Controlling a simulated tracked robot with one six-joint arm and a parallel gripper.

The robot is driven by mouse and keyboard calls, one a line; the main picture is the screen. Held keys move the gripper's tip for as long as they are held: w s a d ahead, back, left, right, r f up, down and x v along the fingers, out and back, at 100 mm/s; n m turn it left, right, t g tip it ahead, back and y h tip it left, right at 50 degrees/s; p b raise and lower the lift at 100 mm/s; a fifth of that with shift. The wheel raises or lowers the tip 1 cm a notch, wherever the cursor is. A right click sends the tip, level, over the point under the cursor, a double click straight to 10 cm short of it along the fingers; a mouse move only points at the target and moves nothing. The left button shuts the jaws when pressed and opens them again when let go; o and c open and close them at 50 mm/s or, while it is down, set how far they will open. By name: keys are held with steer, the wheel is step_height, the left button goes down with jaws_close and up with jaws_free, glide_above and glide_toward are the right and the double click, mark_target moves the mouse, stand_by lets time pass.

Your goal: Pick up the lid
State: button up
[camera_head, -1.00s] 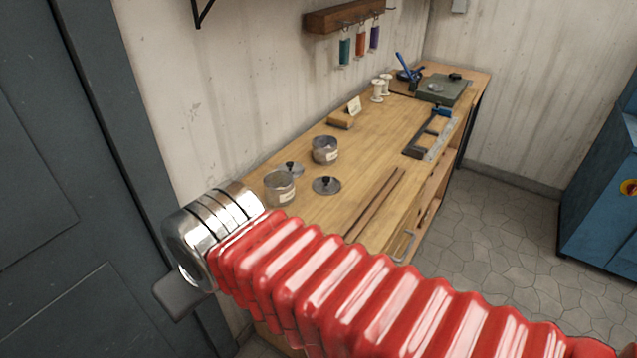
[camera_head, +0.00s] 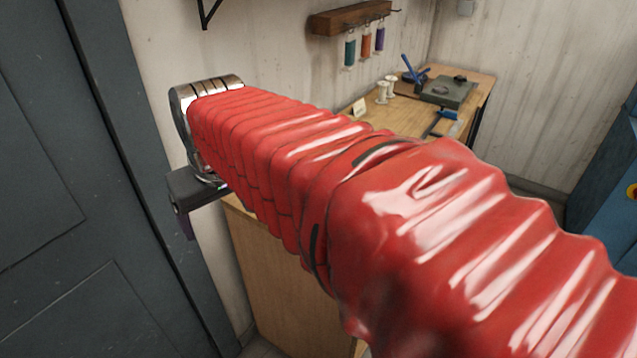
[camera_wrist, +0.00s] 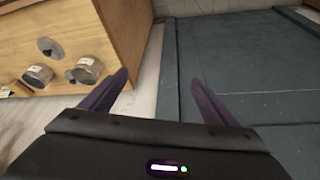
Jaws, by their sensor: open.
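Two grey metal lids with dark knobs show in the wrist view. One lid (camera_wrist: 50,48) lies alone on the wooden workbench (camera_wrist: 112,22). The other lid (camera_wrist: 71,75) lies between two metal pots, partly hidden. The right pot (camera_wrist: 88,71) is nearest my gripper; the left pot (camera_wrist: 38,75) stands beside it. My gripper (camera_wrist: 158,85) is open and empty, its purple fingers spread, to the right of the lids and apart from them. In the head view my arm hides the lids and pots; one purple fingertip (camera_head: 187,226) shows beyond the bench's near end.
A dark grey door (camera_head: 60,200) stands close on the left of my gripper. On the bench's far end are white spools (camera_head: 385,91), a dark green block (camera_head: 447,92) and a blue-handled tool (camera_head: 412,70). A hook rack (camera_head: 350,18) hangs on the wall.

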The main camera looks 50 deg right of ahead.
steer(key=shift+o, duration=0.8)
steer(key=w+d+m+g, duration=0.1)
steer(key=w+d, duration=0.3)
steer(key=d, duration=0.6)
steer(key=shift+w+d+r+m, duration=0.25)
steer(key=shift+w+r+m, duration=0.1)
steer(key=shift+w+m, duration=0.05)
steer(key=d+f+m+g, duration=0.1)
steer(key=d+f+m, duration=0.1)
steer(key=d, duration=1.2)
steer(key=s+d+f+m, duration=0.1)
steer(key=d+f, duration=0.3)
steer(key=d, duration=1)
steer(key=shift+d+f+m+g, duration=0.2)
steer(key=shift+d+m+g, duration=0.05)
steer(key=shift+m+g, duration=0.15)
steer(key=shift+w+d+f, duration=0.15)
steer(key=shift+f, duration=1.25)
steer(key=shift+w+d+f, duration=0.1)
steer(key=shift+w+f, duration=0.1)
steer(key=shift+f, duration=1.25)
steer(key=shift+w+d+f, duration=0.15)
steer(key=shift+f, duration=1.25)
steer(key=shift+w+d+f, duration=0.1)
steer(key=shift+w+f, duration=0.1)
steer(key=shift+f, duration=1.1)
steer(key=shift+w+d+f, duration=0.1)
steer(key=shift+w+f, duration=0.05)
steer(key=shift+f, duration=1.15)
